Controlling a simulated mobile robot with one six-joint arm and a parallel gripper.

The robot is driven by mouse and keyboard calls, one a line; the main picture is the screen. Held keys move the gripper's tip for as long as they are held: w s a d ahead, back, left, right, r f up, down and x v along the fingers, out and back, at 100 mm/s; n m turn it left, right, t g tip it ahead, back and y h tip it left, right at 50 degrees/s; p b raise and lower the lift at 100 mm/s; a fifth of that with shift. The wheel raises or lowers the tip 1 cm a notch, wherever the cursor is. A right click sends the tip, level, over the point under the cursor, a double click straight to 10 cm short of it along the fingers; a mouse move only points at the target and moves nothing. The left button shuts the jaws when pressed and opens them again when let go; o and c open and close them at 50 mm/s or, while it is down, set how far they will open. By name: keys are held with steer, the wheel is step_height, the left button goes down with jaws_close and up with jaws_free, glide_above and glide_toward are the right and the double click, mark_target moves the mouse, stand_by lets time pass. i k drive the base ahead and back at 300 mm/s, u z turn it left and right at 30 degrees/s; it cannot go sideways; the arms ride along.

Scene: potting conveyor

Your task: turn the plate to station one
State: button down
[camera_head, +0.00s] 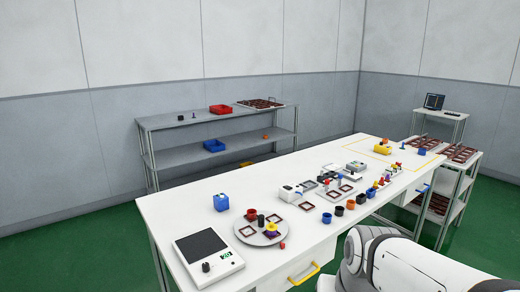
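A round light-grey plate (258,240) lies on the near left part of the white table. A small red piece (283,246) sits at the plate's front right edge. I cannot make out any station mark at this size. My white arm links show at the bottom right, well to the right of the plate. My gripper is out of view.
A control box (208,257) with a dark screen and black knob stands left of the plate. Several cups (339,211), devices and frames crowd the table to the right. A yellow drawer handle (304,274) juts from the front.

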mark_target(254, 232)
steer(key=k, duration=0.6)
steer(key=z, duration=0.25)
steer(key=i, duration=1.45)
steer(key=u, duration=0.35)
